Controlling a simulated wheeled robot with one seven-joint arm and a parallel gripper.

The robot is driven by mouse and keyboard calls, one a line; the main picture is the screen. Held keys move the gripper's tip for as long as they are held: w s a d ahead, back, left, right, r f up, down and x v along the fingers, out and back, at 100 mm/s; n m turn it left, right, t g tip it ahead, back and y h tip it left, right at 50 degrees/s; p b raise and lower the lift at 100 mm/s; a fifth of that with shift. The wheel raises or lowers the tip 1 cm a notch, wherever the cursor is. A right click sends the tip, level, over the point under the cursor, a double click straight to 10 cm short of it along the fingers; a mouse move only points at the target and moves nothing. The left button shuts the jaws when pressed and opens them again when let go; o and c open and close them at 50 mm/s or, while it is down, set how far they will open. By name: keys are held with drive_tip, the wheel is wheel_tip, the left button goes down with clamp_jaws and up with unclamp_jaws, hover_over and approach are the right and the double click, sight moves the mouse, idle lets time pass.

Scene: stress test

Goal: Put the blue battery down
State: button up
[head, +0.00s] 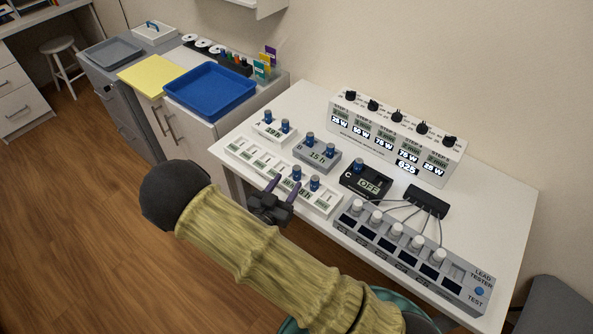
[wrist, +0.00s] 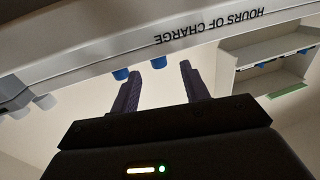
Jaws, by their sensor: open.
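Two blue-topped batteries stand upright in the rack's right part, a left one (head: 297,173) and a right one (head: 314,184), just beyond the fingertips. I cannot tell which battery the task means.
Other blue-topped batteries stand in a small white unit (head: 274,134) and a grey unit (head: 317,154). A black unit reading OFF (head: 366,183) holds another. A grey lead tester (head: 415,252) fills the front right. A white display panel (head: 397,135) stands behind. The tabletop's right side (head: 490,190) is clear.

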sight(295, 172)
drive_tip(key=shift+w+d, duration=0.35)
drive_tip(key=shift+w, duration=0.3)
drive_tip(key=shift+w+d+r, duration=0.2)
drive_tip(key=shift+w+d, duration=0.05)
drive_tip(key=shift+w, duration=0.15)
drive_tip(key=p+x, duration=0.1)
drive_tip(key=x, duration=0.3)
drive_tip(key=shift+w+d+r, duration=0.1)
clamp_jaws()
